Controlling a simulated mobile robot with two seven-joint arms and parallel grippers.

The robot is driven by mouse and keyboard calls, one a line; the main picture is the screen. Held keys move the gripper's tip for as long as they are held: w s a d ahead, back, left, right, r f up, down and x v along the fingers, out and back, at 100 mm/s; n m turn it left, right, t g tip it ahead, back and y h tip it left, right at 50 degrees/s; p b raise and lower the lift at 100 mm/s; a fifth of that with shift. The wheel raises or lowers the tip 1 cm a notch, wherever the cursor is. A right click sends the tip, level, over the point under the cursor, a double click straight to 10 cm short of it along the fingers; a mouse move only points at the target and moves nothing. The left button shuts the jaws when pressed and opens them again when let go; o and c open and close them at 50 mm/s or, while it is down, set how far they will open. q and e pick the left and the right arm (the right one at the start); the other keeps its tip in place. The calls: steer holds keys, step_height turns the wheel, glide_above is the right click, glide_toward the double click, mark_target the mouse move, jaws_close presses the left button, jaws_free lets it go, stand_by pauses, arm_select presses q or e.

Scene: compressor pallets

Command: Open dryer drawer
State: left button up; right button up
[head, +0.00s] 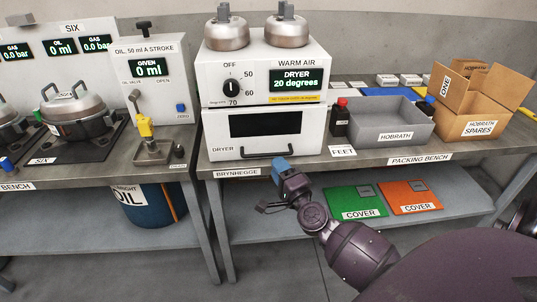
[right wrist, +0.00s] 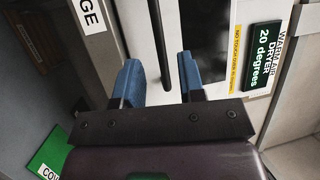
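The white dryer (head: 216,123) stands on the bench, and its drawer front with a dark window (head: 265,123) looks closed. A dark bar handle (head: 262,155) runs along the bottom of the drawer front. My right gripper (head: 281,166) has blue fingertips and is just in front of the right part of the handle. In the right wrist view my right gripper (right wrist: 160,85) is open, and the handle (right wrist: 160,45) appears in line with the gap between its fingers. I cannot tell whether they touch. The dark drawer window (right wrist: 203,40) shows beyond. My left gripper is not in view.
Two metal pots (head: 287,30) stand on the dryer. A grey bin (head: 392,128) and a cardboard box (head: 470,115) are to its right on the bench. An oil dispenser (head: 150,85) stands to its left. Green (head: 357,200) and orange covers (head: 410,196) lie on the lower shelf.

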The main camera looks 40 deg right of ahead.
mark_target(269, 155)
steer(key=shift+x, duration=2.95)
jaws_close()
